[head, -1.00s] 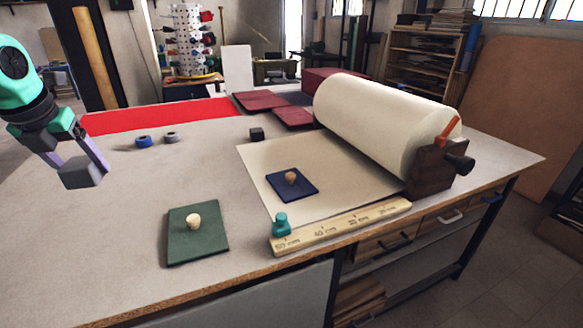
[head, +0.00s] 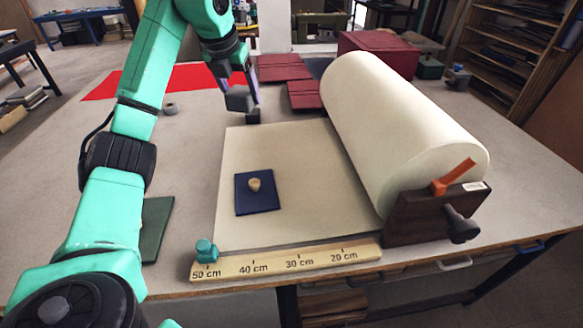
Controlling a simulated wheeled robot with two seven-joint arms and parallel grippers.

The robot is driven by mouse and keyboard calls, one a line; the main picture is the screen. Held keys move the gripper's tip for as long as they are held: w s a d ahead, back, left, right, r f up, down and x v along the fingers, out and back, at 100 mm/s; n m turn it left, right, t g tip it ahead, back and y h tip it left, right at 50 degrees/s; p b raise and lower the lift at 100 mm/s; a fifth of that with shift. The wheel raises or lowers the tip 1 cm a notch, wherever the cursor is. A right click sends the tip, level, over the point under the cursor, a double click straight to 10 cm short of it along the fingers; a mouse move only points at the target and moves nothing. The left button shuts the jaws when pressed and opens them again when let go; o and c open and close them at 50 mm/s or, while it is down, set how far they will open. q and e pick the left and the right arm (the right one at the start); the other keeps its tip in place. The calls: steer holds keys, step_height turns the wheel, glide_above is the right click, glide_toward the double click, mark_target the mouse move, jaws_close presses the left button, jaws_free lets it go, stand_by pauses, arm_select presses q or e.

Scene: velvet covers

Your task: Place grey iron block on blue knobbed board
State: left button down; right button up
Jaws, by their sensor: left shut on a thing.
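The grey iron block (head: 237,102) is held between the fingers of my left gripper (head: 240,97), which is shut on it. The gripper is at the far side of the table, near the far left corner of the cream sheet, apart from the board. The blue knobbed board (head: 247,205), a dark blue square with a pale wooden knob (head: 254,184), lies flat on the sheet, nearer to me than the block. Nothing lies on the board. My right gripper is not in view.
A large cream roll (head: 400,125) is on the right. A wooden ruler (head: 285,262) with a teal knob (head: 206,250) runs along the front. My arm partly hides a green board (head: 157,225).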

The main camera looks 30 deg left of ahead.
mark_target(255, 187)
arm_select(q)
steer(key=shift+w+d+f, duration=0.35)
steer(key=shift+w+f, duration=0.05)
steer(key=shift+w, duration=0.1)
steer(key=f, duration=1.8)
steer(key=shift+s+a+f, duration=0.2)
steer(key=shift+s+f, duration=0.15)
steer(key=shift+f, duration=0.05)
steer(key=shift+w, duration=0.1)
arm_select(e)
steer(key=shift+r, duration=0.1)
arm_select(q)
steer(key=shift+f+b, duration=0.5)
steer(key=shift+f, duration=0.15)
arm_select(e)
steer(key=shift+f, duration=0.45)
arm_select(q)
jaws_free()
steer(key=shift+s, duration=0.2)
steer(key=shift+r, duration=0.1)
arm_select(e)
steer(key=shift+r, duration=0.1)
